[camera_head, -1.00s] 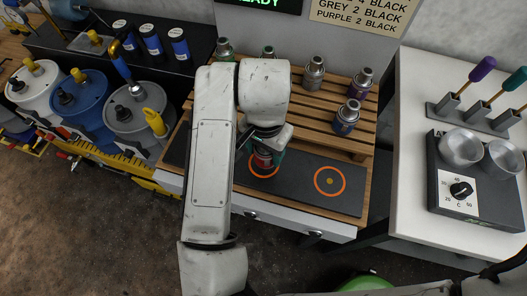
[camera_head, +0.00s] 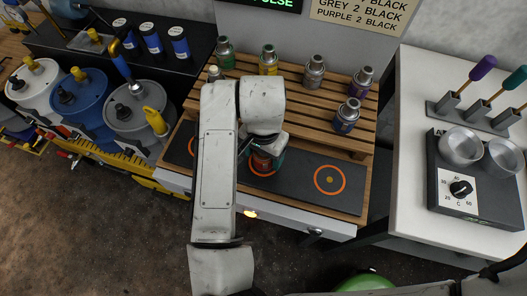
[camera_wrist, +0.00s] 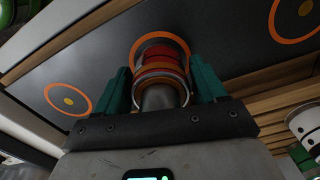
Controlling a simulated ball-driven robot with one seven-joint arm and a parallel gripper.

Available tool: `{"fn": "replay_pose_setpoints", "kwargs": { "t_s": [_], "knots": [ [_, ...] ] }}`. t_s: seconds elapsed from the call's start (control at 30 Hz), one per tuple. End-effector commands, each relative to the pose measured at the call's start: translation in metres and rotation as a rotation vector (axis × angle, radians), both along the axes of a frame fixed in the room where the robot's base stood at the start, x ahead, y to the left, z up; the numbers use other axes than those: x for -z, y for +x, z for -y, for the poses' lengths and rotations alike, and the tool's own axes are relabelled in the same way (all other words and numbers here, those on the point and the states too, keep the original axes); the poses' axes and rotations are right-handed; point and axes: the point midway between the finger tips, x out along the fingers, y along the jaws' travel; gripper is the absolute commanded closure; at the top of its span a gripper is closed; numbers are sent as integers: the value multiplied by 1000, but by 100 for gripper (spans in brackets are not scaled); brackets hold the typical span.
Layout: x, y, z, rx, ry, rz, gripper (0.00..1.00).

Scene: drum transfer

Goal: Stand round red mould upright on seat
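The round red mould (camera_wrist: 160,68) has red and orange bands and a grey end towards the wrist camera. It stands upright inside the middle orange ring of the dark seat strip (camera_wrist: 220,30). In the head view the mould (camera_head: 264,163) is partly hidden by my arm. My gripper (camera_wrist: 161,88) has its two teal fingers spread, one on each side of the mould. Narrow gaps appear between the fingers and the grey end. In the head view my gripper (camera_head: 265,152) is over the middle ring, mostly hidden by my wrist.
The right ring (camera_head: 330,180) is empty. Several bottles, including a purple one (camera_head: 347,115), stand on the slatted wooden rack (camera_head: 300,105) behind. A white table (camera_head: 415,90) with a hotplate (camera_head: 455,195) is at right. Drums (camera_head: 138,110) stand at left.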

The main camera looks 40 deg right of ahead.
Motion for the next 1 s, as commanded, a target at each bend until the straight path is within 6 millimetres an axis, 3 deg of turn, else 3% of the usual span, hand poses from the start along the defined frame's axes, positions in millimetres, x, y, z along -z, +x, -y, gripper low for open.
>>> {"fn": "replay_pose_setpoints", "kwargs": {
  "t_s": [0.13, 0.47, 0.57, 1.0],
  "knots": [
    [0, 0, 0, 0, 0, 0, 17],
    [-6, 0, 0, 1, 0, 1, 17],
    [-19, 1, 0, 2, 0, 3, 17],
    [-105, 1, -1, 3, 4, 3, 17]
  ]
}}
